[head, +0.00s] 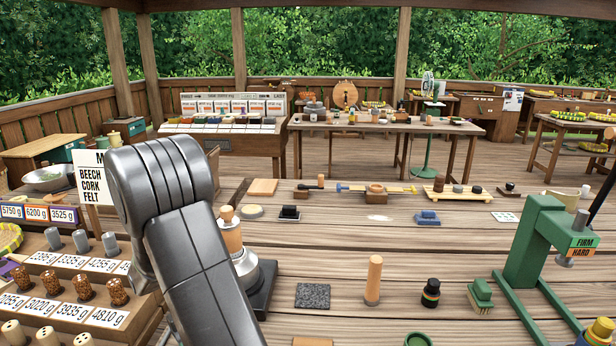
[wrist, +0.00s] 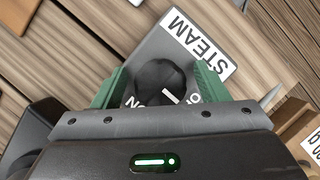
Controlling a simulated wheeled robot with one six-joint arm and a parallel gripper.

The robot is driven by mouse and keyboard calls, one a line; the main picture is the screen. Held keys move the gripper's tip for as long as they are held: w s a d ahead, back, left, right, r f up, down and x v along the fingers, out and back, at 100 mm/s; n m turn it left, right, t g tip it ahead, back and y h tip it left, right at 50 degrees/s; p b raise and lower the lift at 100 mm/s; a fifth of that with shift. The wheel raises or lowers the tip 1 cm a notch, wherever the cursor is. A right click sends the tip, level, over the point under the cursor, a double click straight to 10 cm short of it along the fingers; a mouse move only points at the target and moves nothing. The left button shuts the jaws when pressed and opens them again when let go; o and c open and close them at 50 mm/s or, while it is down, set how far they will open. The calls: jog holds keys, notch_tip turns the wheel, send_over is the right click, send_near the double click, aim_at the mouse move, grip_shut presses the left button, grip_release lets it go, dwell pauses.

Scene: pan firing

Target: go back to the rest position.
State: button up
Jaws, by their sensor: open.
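In the wrist view my gripper (wrist: 163,78) is open, with its two green-padded fingers on either side of a round black knob (wrist: 158,84). The knob has a white pointer line and sits on a grey plate (wrist: 228,28) with a "STEAM" label (wrist: 196,44). Parts of "ON" and "OFF" style lettering show by the fingers. I cannot tell whether the fingers touch the knob. In the head view my dark arm fills the lower left, and the gripper and the knob are hidden behind it.
On the plank table stand a wooden peg (head: 374,281), a black jar (head: 431,293), a brush (head: 480,295) and a green press (head: 543,250). Racks of labelled weights (head: 70,285) lie left of my arm. A metal-and-wood device (head: 240,255) stands close behind it. The table's middle has open patches.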

dwell(0.4)
jog(key=v, duration=1.4)
jog(key=x, duration=1.3)
jog(key=shift+s+d+f, duration=0.15)
jog(key=shift+f, duration=0.2)
jog(key=shift+f+m, duration=0.15)
jog(key=shift+m, duration=0.25)
jog(key=m+y, duration=0.1)
jog(key=m, duration=0.2)
jog(key=shift+m+g+y, duration=0.3)
jog(key=shift+g, duration=0.1)
jog(key=m+y, duration=0.1)
jog(key=m, duration=0.3)
jog(key=shift+m+y, duration=0.4)
jog(key=m+y+b, duration=0.1)
jog(key=m, duration=0.3)
jog(key=shift+y, duration=0.3)
jog(key=m+t+y+b, duration=0.1)
jog(key=m, duration=0.3)
jog(key=shift+m+b, duration=0.35)
jog(key=shift+m, duration=0.05)
